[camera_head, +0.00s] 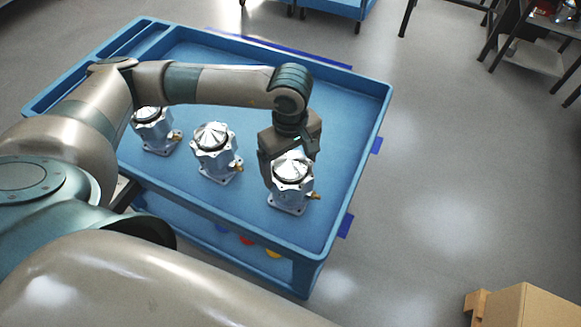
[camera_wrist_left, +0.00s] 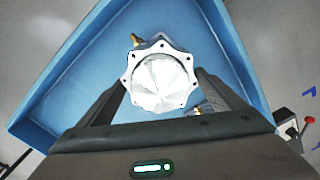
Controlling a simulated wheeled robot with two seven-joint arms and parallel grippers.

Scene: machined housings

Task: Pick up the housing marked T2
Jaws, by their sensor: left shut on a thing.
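Three silver machined housings with cone-shaped tops and brass fittings stand in a row on a blue cart (camera_head: 345,110): the left housing (camera_head: 152,132), the middle housing (camera_head: 213,152) and the right housing (camera_head: 290,184). My left gripper (camera_head: 284,160) reaches down to the right housing and is shut on it. In the left wrist view the held housing (camera_wrist_left: 160,80) sits between the two fingers (camera_wrist_left: 162,97). It looks upright, and I cannot tell whether it is clear of the cart. No T2 mark is readable on any housing. My right gripper is not in view.
The cart has a raised rim (camera_head: 384,120) around its tray. The tray's far part is empty. A cardboard box (camera_head: 530,305) is at the lower right, and a dark rack (camera_head: 530,50) stands at the upper right. Grey floor lies open between them.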

